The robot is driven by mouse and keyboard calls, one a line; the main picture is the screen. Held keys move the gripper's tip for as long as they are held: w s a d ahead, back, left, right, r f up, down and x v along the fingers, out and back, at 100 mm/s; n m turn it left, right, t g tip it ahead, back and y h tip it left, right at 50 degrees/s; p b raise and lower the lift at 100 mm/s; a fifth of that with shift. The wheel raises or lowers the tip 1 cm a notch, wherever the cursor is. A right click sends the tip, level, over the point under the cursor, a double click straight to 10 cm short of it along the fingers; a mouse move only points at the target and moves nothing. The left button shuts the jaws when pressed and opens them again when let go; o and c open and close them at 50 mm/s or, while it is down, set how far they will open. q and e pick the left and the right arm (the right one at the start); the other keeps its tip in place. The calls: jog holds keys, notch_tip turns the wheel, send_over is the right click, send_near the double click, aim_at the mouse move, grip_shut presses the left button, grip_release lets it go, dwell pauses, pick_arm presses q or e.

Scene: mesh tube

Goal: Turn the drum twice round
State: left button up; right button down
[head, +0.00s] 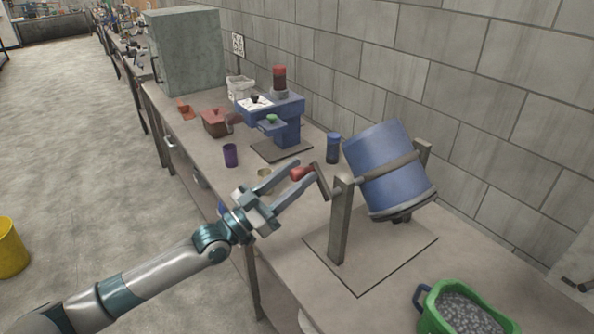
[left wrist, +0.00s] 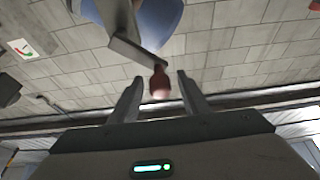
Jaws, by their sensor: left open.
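The blue drum (head: 381,166) hangs tilted in a frame with two posts on a flat base plate (head: 375,262). A dark crank (head: 322,182) with a red handle (head: 301,173) sticks out on its left side. My left gripper (head: 303,180) is open, with its fingertips close to the red handle. In the left wrist view the red handle (left wrist: 160,83) shows between the tips of the two fingers (left wrist: 160,92), and part of the drum (left wrist: 157,18) shows above. I cannot tell whether the fingers touch the handle. My right gripper is not in view.
A green tub (head: 462,308) of grey pellets stands at the near right of the bench. A blue machine (head: 275,115), a purple cup (head: 230,155) and a blue can (head: 333,148) stand behind the drum stand. A block wall (head: 470,80) runs along the bench's right side.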

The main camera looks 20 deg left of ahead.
pick_arm(q)
jog(key=shift+w+d, duration=0.1)
grip_shut()
jog(key=shift+r+m, duration=0.1)
jog(key=shift+m, duration=0.2)
